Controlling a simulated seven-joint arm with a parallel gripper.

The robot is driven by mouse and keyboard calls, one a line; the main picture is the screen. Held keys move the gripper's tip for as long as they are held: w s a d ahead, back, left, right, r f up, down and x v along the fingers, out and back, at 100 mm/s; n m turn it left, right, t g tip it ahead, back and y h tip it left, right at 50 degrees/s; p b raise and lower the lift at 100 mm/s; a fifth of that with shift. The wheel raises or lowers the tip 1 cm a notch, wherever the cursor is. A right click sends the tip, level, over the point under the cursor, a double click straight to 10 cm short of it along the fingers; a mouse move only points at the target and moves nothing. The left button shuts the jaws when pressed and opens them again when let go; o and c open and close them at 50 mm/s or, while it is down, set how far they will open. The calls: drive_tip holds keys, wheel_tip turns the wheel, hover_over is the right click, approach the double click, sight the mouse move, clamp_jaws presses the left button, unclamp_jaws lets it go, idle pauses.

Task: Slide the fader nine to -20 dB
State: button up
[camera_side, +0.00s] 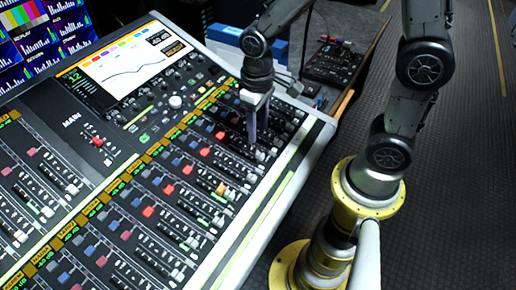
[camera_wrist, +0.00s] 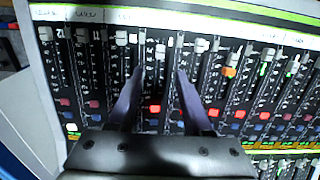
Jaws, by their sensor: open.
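The mixing console (camera_side: 75,215) carries rows of faders. In the wrist view, a "12" is readable by the leftmost strip; counting from it, the pale cap (camera_wrist: 160,50) on the fourth strip looks like fader nine, though its own number is not readable. My gripper (camera_wrist: 161,72) is open, pointing down at the panel. Its fingers lie on either side of that strip, with the cap in line between them, just beyond the tips in the picture. Contact cannot be told. In the side view my gripper (camera_side: 257,140) is over the console's far right end and hides the cap.
Neighbouring caps stand close on both sides, one pale (camera_wrist: 201,45) and one pale (camera_wrist: 121,37). An orange cap (camera_wrist: 229,71) is farther right. Coloured buttons (camera_wrist: 155,109) line the strips. The console's screen (camera_side: 125,65) rises behind; a small dark device (camera_side: 335,62) lies beyond.

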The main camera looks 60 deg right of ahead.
sight(258, 153)
wheel_tip(258, 153, down, 9)
drive_tip(key=shift+r, duration=0.15)
drive_tip(key=shift+c, duration=0.3)
clamp_jaws()
idle(1.2)
